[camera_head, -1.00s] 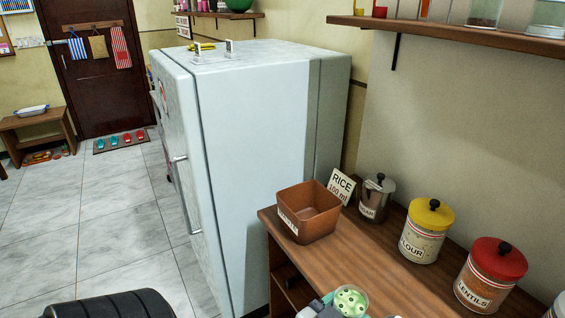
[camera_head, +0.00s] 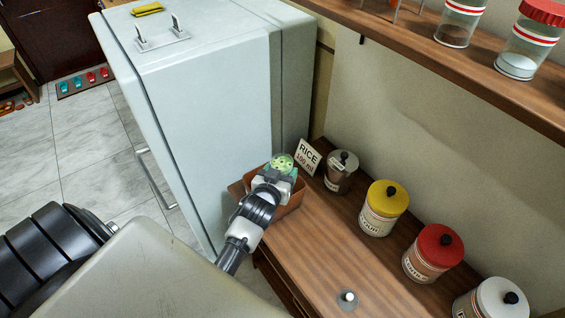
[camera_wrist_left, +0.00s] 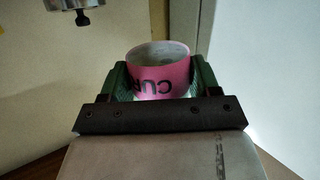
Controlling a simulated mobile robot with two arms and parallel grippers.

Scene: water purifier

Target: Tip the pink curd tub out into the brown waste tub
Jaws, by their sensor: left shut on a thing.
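The pink curd tub (camera_wrist_left: 160,78) shows between green fingers in the left wrist view, with part of its black lettering visible. In the head view its round mouth (camera_head: 283,162) shows pale green, spotted contents, facing up towards the camera. My left gripper (camera_head: 276,174) is shut on the tub and holds it over the far part of the brown waste tub (camera_head: 292,205). The brown tub stands at the counter's far left end, partly hidden by my gripper and arm. My right gripper is not in view.
The fridge (camera_head: 205,110) stands close on the left. A rice card (camera_head: 308,158), a metal canister (camera_head: 341,172), a yellow-lidded flour jar (camera_head: 380,210) and a red-lidded lentils jar (camera_head: 432,253) line the wall. A shelf (camera_head: 450,65) hangs above. The counter's middle (camera_head: 325,245) is mostly clear.

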